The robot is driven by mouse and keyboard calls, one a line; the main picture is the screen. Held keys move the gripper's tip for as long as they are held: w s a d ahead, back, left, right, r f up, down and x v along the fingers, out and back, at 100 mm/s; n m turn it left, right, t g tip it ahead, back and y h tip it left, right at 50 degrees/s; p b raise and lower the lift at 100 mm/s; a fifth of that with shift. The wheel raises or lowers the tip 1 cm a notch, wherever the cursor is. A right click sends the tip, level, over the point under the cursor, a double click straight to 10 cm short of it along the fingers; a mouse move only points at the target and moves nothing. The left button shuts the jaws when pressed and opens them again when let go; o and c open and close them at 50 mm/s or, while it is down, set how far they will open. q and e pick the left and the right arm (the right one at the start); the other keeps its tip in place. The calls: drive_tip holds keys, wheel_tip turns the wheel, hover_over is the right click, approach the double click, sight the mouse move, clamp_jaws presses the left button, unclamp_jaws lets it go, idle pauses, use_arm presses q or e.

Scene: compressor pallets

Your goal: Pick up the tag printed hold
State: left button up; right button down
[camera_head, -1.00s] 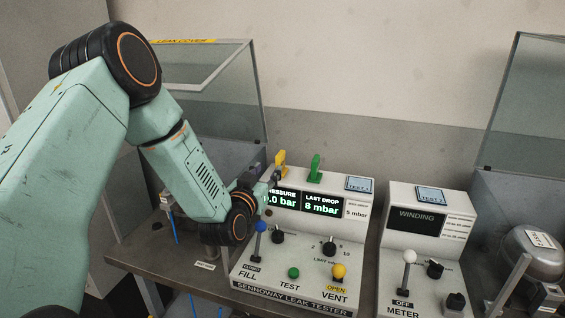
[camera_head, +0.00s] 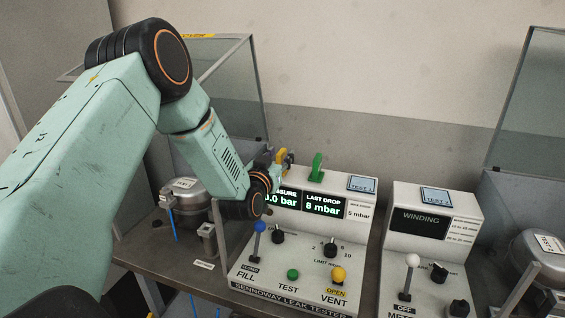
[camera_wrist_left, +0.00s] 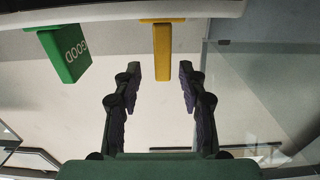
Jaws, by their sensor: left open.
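A yellow tag (camera_head: 282,156) stands upright on top of the leak tester, partly hidden behind my left gripper (camera_head: 270,160). No print on it is readable. In the left wrist view the yellow tag (camera_wrist_left: 162,50) appears lined up with the gap between the two fingers of my left gripper (camera_wrist_left: 160,76). The fingers are apart and nothing is gripped. I cannot tell whether the tag's end is between the fingertips. A green tag (camera_head: 317,167) stands to the right of it; in the wrist view the green tag (camera_wrist_left: 66,53) reads GOOD, upside down. My right gripper is out of view.
The leak tester (camera_head: 300,262) has knobs and levers on its front. A winding meter box (camera_head: 430,245) stands to its right. A compressor (camera_head: 186,194) sits at the left, another (camera_head: 540,250) at the right. Clear covers (camera_head: 228,90) stand raised behind.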

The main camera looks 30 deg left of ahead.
sight(277, 157)
use_arm(q)
drive_tip(key=w, duration=0.1)
drive_tip(key=w+a, duration=0.1)
drive_tip(key=shift+w+a+f, duration=0.15)
drive_tip(key=shift+w+f, duration=0.2)
drive_tip(key=shift+w, duration=0.05)
drive_tip(key=shift+s+d+r, duration=0.3)
drive_tip(key=shift+d+r, duration=0.05)
drive_tip(key=shift+r, duration=0.05)
drive_tip(key=shift+w+a+f, duration=0.3)
drive_tip(key=shift+w+f, duration=0.05)
drive_tip(key=c, duration=0.6)
drive_tip(key=shift+s+d+r, duration=0.25)
drive_tip(key=shift+r, duration=0.05)
clamp_jaws()
drive_tip(key=shift+a+f, duration=0.1)
